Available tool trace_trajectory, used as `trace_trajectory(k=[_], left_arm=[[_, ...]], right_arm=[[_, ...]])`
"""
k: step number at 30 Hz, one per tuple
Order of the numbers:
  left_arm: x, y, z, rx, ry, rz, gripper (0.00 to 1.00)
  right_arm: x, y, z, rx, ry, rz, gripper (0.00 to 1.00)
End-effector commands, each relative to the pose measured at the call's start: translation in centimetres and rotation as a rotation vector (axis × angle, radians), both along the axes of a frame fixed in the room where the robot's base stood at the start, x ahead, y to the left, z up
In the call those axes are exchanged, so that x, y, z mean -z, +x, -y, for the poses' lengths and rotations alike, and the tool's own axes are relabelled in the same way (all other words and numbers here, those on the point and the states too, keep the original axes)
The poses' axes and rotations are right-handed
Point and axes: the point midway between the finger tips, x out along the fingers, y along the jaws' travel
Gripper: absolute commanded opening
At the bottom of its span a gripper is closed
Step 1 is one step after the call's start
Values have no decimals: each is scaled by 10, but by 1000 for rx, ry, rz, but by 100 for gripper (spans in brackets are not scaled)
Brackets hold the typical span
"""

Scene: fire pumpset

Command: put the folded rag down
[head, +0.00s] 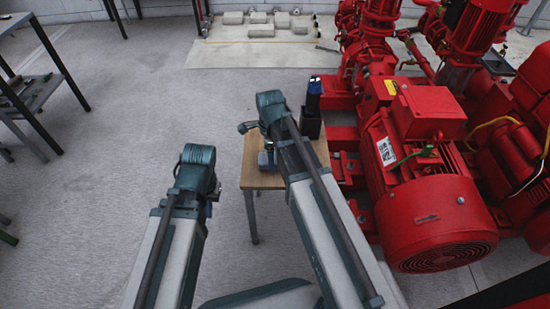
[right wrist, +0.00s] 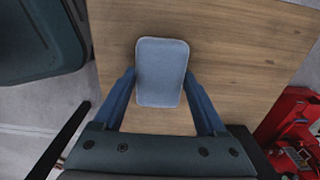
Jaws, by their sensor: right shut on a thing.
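The folded rag (right wrist: 161,72) is a light grey-blue rounded rectangle in the right wrist view. My right gripper (right wrist: 160,74) is shut on it, with one blue finger against each long side. The rag is over the wooden table top (right wrist: 235,65); I cannot tell whether it touches the wood. In the head view, my right arm hides much of the small wooden table (head: 252,180), and the rag cannot be made out clearly. My left gripper (head: 209,207) is mostly hidden behind its own wrist, left of the table, and its jaws do not show.
A black holder (head: 310,126) with a dark blue-topped object (head: 314,88) stands at the table's back right. Red pump machinery (head: 425,185) stands close on the right. A dark metal rack (head: 40,90) is at far left. Bare floor lies between rack and table.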

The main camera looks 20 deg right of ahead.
Motion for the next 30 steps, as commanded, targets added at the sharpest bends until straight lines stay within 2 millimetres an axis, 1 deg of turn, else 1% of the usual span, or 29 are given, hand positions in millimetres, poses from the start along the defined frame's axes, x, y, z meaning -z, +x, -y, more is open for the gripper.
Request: trace_trajectory(k=[4,8,9,11,12,23,26,30], left_arm=[[-1,0,0,0,0,0,0],[4,0,0,0,0,0,0],[2,0,0,0,0,0,0],[2,0,0,0,0,0,0],[2,0,0,0,0,0,0],[-1,0,0,0,0,0,0],[-6,0,0,-1,0,0,0],[-19,0,0,-2,-1,-1,0]], right_arm=[[-1,0,0,0,0,0,30],[4,0,0,0,0,0,30],[2,0,0,0,0,0,81],[2,0,0,0,0,0,92],[2,0,0,0,0,0,99],[-1,0,1,0,0,0,100],[-6,0,0,0,0,0,100],[-19,0,0,0,0,0,100]])
